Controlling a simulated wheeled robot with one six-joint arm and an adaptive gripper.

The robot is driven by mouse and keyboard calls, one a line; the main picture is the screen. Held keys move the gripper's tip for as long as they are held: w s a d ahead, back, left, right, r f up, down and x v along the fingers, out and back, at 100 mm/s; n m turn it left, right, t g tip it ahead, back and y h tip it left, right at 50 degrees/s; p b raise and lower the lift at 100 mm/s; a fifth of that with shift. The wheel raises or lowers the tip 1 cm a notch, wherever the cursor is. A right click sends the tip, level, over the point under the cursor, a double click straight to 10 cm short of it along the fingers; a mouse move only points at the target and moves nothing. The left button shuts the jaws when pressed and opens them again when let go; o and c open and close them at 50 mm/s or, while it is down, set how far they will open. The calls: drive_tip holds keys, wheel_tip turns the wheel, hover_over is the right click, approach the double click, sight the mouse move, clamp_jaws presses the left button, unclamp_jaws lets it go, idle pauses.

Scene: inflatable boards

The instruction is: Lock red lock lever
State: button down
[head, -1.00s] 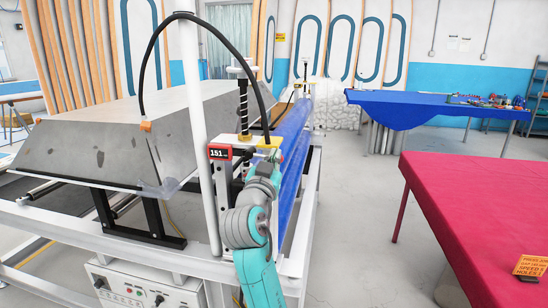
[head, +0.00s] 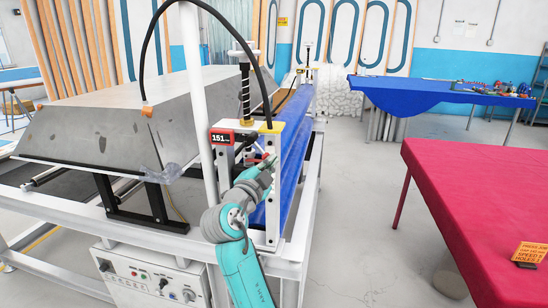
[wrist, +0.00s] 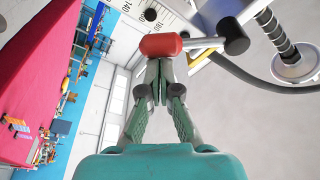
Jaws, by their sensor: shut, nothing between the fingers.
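The red lock lever (wrist: 162,45) shows in the wrist view as a red knob on a grey metal arm, which runs right to a black round end. My gripper (wrist: 157,70) is shut and empty. Its fingertips are just below the red knob in the picture, very close to it; I cannot tell whether they touch. In the head view my gripper (head: 265,170) is at the white end frame (head: 273,215) of the machine, and a small bit of red shows by its tip. The lever is mostly hidden there.
A red readout box (head: 222,138) showing 151 and a threaded black post (head: 245,88) stand close above my arm. A white pole (head: 202,110) is just left. A red-covered table (head: 480,190) stands right, with free floor between. A blue-covered table (head: 420,95) is further back.

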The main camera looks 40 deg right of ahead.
drive_tip(key=shift+w+a+f+m+g+y, duration=0.2)
drive_tip(key=shift+w+a+f+m, duration=0.35)
drive_tip(key=shift+m, duration=0.65)
drive_tip(key=shift+w+a+f+m+g+y, duration=0.15)
drive_tip(key=shift+w+a+f+m+g, duration=0.2)
drive_tip(key=shift+w+m, duration=0.6)
drive_tip(key=shift+w+a+f+m+g+y, duration=0.15)
drive_tip(key=shift+w+a+f+m+g, duration=0.25)
drive_tip(key=shift+m, duration=1.05)
drive_tip(key=shift+a, duration=0.15)
drive_tip(key=shift+s+f, duration=0.1)
